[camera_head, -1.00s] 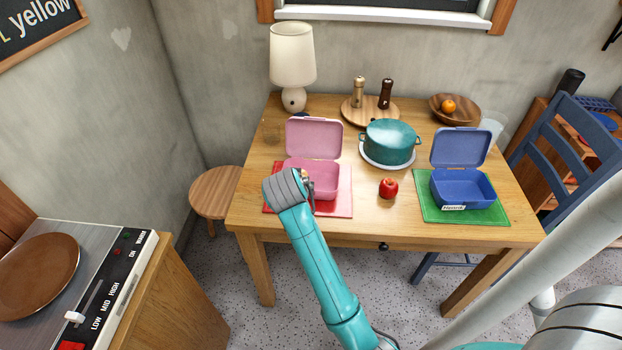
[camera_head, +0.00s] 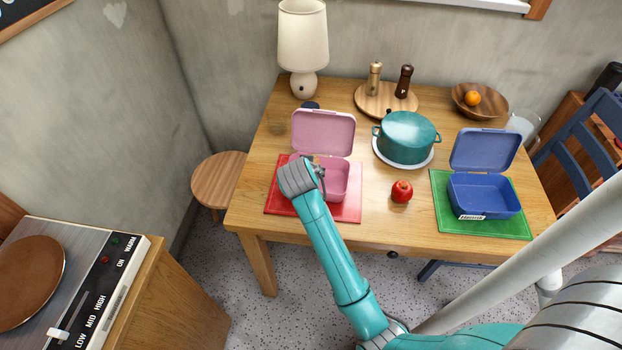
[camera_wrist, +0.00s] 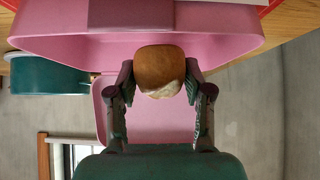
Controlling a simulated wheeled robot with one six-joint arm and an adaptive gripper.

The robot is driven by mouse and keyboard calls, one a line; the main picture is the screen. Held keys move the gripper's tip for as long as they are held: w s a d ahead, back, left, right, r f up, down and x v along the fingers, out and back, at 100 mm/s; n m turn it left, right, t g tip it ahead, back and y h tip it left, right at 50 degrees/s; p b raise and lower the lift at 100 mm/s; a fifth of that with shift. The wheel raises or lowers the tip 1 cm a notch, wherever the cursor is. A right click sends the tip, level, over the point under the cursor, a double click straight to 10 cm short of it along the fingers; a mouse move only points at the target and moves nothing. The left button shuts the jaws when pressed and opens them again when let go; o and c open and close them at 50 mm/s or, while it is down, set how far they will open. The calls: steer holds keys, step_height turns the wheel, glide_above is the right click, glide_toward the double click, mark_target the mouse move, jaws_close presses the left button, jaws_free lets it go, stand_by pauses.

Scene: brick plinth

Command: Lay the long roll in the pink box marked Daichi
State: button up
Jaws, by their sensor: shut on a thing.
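The pink box (camera_head: 337,190) stands open on a red mat at the left of the table, its lid raised at the back. My gripper (camera_wrist: 160,82) is shut on a brown bread roll (camera_wrist: 158,68), seen nearly end-on between the fingertips in the wrist view. In the head view my gripper (camera_head: 319,172) is over the left part of the pink box, and my wrist hides the box's left front corner. The pink box also fills the top of the wrist view (camera_wrist: 220,28). I cannot read a name on it.
A blue box (camera_head: 485,197) with its lid up stands on a green mat (camera_head: 450,218) at the right; its label is too blurred to read. A red apple (camera_head: 401,191) lies between the boxes. A teal pot (camera_head: 407,140) and a lamp (camera_head: 303,45) stand behind.

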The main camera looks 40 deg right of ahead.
steer(key=shift+f, duration=2.15)
steer(key=shift+f, duration=0.1)
steer(key=o, duration=1)
steer(key=shift+c, duration=0.2)
